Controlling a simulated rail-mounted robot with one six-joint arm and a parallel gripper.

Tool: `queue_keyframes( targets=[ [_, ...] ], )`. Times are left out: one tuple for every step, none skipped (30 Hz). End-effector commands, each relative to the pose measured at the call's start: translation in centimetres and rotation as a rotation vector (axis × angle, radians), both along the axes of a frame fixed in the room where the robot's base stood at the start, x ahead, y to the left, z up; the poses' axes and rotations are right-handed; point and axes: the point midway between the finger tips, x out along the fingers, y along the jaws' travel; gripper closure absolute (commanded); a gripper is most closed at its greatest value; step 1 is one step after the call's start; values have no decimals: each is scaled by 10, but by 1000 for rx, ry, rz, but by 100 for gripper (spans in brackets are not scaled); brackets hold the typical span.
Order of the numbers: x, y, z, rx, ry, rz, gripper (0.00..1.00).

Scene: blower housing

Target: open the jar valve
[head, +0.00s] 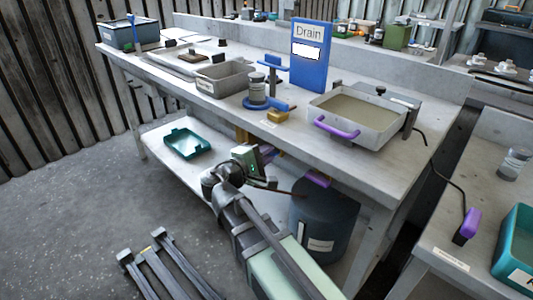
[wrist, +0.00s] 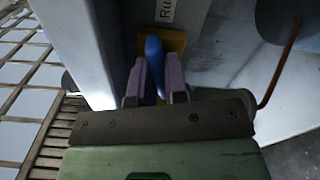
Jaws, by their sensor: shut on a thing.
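In the wrist view my gripper (wrist: 155,78) has its two purple fingers closed on either side of a blue handle (wrist: 153,52). A yellow block (wrist: 176,42) shows behind the handle. In the head view the green end of my arm is at the front edge of the bench, below the jar; the fingertips and the held handle are hidden there. The jar (head: 257,90), grey with a white label, stands upright on the bench. A blue lever (head: 280,106) and a yellow-orange piece (head: 278,117) are beside it. How far the held handle is turned cannot be told.
A blue Drain sign (head: 311,55) stands behind the jar. A grey basin (head: 355,115) with a purple handle is to the right. A dark drum (head: 323,220) stands under the bench, and a teal tray (head: 187,144) lies on the lower shelf. The floor at left is mostly clear.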

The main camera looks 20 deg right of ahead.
Motion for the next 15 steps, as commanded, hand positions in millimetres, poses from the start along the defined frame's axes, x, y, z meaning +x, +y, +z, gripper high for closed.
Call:
queue_keyframes(
  targets=[
    [0, 0, 0, -20, 34, 0, 100],
    [0, 0, 0, -34, 58, 0, 100],
    [0, 0, 0, -54, 90, 0, 100],
    [0, 0, 0, -68, 115, 0, 100],
    [0, 0, 0, -82, 141, 0, 100],
    [0, 0, 0, -102, 173, 0, 100],
    [0, 0, 0, -117, 198, 0, 100],
    [0, 0, 0, -131, 222, 0, 100],
    [0, 0, 0, -150, 255, 0, 100],
    [0, 0, 0, -165, 280, 0, 100],
    [0, 0, 0, -180, 304, 0, 100],
    [0, 0, 0, -199, 337, 0, 100],
    [0, 0, 0, -213, 361, 0, 100],
    [0, 0, 0, -228, 386, 0, 100],
    [0, 0, 0, -248, 418, 0, 100]
  ],
)
